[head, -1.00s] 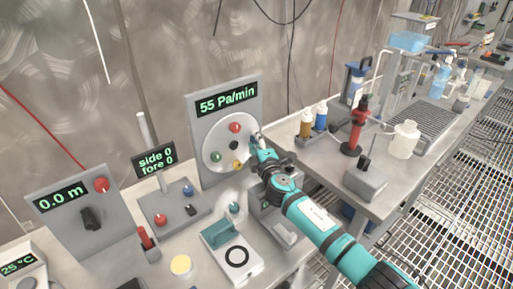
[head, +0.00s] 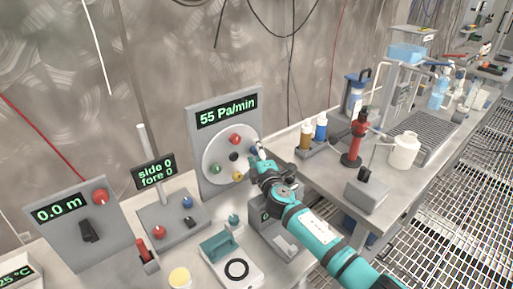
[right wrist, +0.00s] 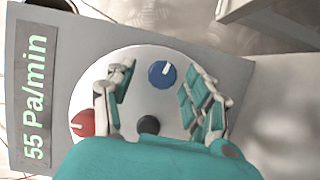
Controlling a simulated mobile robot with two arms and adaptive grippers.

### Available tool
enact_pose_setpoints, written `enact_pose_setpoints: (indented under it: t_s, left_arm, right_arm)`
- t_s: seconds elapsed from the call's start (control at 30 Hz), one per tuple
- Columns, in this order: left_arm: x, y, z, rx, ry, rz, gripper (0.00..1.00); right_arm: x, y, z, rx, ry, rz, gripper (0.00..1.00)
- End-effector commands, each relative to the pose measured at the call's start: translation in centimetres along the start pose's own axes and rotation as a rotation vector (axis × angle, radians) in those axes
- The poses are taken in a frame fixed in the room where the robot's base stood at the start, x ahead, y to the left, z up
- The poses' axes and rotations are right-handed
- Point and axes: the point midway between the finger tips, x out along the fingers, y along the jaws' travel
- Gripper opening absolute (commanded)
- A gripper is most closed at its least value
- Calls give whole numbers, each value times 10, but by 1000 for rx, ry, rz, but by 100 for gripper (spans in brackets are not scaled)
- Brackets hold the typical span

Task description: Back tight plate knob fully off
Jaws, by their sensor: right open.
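A round pale plate (head: 224,151) with coloured knobs is on the grey panel under the "55 Pa/min" display (head: 227,111). In the head view it shows a red knob (head: 235,139), a green knob (head: 215,169), a yellow knob (head: 238,176) and a black centre knob (head: 234,157). My right gripper (head: 259,150) is at the plate's right edge. In the right wrist view its open fingers (right wrist: 162,80) stand either side of the blue knob (right wrist: 162,74), with gaps to both. The blue knob has a white pointer mark. My left gripper is out of view.
A box with red and blue knobs (head: 172,216) and a "0.0 m" panel (head: 78,226) stand left. A teal-topped device (head: 232,259) lies in front. Bottles (head: 320,127) and a red burner-like stand (head: 356,140) are right on the bench.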

Motion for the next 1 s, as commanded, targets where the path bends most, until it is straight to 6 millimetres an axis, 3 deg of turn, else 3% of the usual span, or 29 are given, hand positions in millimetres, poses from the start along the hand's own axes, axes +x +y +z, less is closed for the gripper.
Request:
enact_pose_setpoints:
  t_s: [0.17,0.3,0.37,0.4,0.6,0.93,0.97,1.0]
  left_arm:
    - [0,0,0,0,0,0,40]
    - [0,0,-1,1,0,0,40]
    - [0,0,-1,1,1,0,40]
    - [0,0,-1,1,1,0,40]
    - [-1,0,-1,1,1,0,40]
    - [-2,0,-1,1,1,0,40]
    - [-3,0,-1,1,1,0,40]
    - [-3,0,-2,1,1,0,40]
  right_arm:
    - [0,24,0,-2,1,5,53]
    - [0,57,-2,-4,3,12,53]
    - [0,70,-3,-3,3,15,63]
    - [0,78,-3,-3,2,15,73]
    - [-1,103,-4,-7,2,18,75]
    - [-2,109,-6,-5,6,17,75]
    - [-6,65,-4,0,-4,-55,74]
    - [-7,65,-4,0,-4,-55,71]
